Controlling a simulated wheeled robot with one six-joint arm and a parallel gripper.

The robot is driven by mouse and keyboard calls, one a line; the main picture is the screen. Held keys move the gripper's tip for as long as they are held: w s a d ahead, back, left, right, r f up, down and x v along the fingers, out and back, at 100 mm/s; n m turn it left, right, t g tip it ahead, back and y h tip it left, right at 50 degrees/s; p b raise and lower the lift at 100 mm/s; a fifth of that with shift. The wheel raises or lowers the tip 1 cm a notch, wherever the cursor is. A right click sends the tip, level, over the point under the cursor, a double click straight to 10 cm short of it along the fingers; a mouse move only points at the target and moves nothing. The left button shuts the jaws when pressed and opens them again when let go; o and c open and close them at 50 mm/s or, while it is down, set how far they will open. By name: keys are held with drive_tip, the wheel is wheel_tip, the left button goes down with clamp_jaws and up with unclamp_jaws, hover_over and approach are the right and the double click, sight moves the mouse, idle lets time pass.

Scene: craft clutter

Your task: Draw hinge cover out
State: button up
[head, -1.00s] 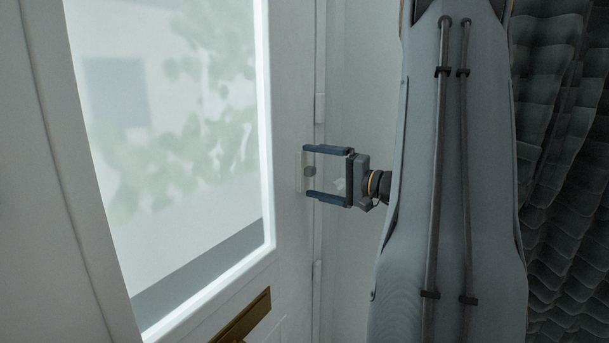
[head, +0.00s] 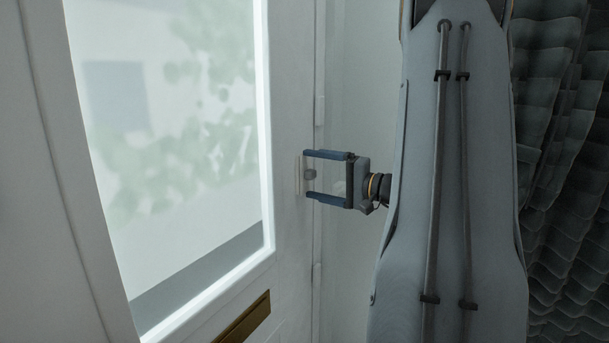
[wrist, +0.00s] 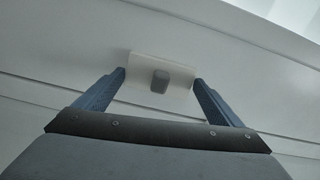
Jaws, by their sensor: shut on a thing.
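The hinge cover (head: 299,177) is a small pale plate with a grey knob, at the right side of the white door in the head view. It appears narrow there. In the wrist view the cover (wrist: 143,67) shows as a pale rectangle with the knob near its middle, against the white surface. My gripper (head: 306,175) has its two blue fingers spread wide and shut on opposite ends of the cover. The fingers also show in the wrist view (wrist: 160,77). Whether a gap lies behind the cover cannot be told.
The white door (head: 288,120) has a large frosted glass pane (head: 180,110) and a brass slot plate (head: 243,318) low down. Pale hinge parts (head: 318,110) line its right edge. A dark ruffled curtain (head: 560,150) hangs at the far right.

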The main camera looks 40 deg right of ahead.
sight(315, 175)
drive_tip(key=shift+s+d+b, duration=0.3)
drive_tip(key=shift+s, duration=0.3)
idle(0.4)
drive_tip(key=shift+b+v, duration=0.35)
drive_tip(key=shift+v, duration=1.3)
